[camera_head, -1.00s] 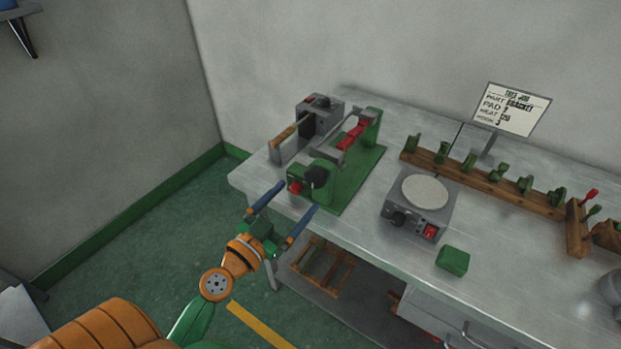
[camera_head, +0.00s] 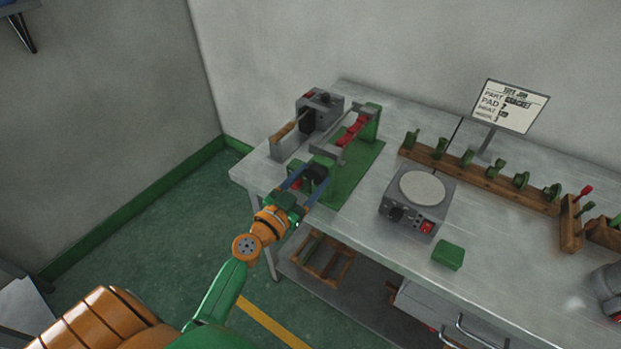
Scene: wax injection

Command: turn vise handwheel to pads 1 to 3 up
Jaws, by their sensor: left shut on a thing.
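The vise stands on a green base plate (camera_head: 361,176) at the left end of the bench. Its dark handwheel (camera_head: 316,172) is at the near end, largely covered by my gripper. Red pads (camera_head: 352,131) lie along the vise's bar; their numbers are too small to read. My left gripper (camera_head: 312,177) has its two blue fingers on either side of the handwheel and is shut on it. My right gripper is out of view.
A grey unit with a wooden handle (camera_head: 283,132) stands just left of the vise. A hot plate (camera_head: 417,204), a green block (camera_head: 448,254) and a wooden rack (camera_head: 484,182) of green parts lie to the right. A job sign (camera_head: 509,107) stands behind.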

